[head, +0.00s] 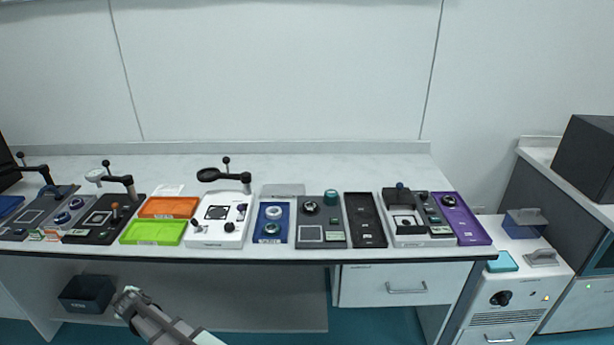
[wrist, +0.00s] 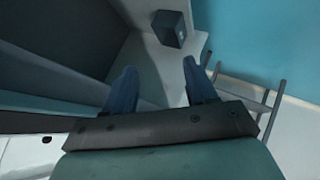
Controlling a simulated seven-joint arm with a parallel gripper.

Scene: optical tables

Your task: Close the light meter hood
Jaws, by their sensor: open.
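The instrument that looks like the light meter (head: 432,242) stands on the right part of the bench, in a pale housing. My gripper (head: 128,298) is low at the left in the head view, in front of and below the bench edge, far from the meter. In the wrist view its two blue fingers (wrist: 160,70) are spread apart with nothing between them. The meter is not in the wrist view.
A dark bin (head: 87,293) sits under the bench near my gripper. A white magnifier stand (head: 218,233), a dark tray (head: 366,220) and a purple tray (head: 461,218) share the crowded bench front. The bench's back strip is mostly clear.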

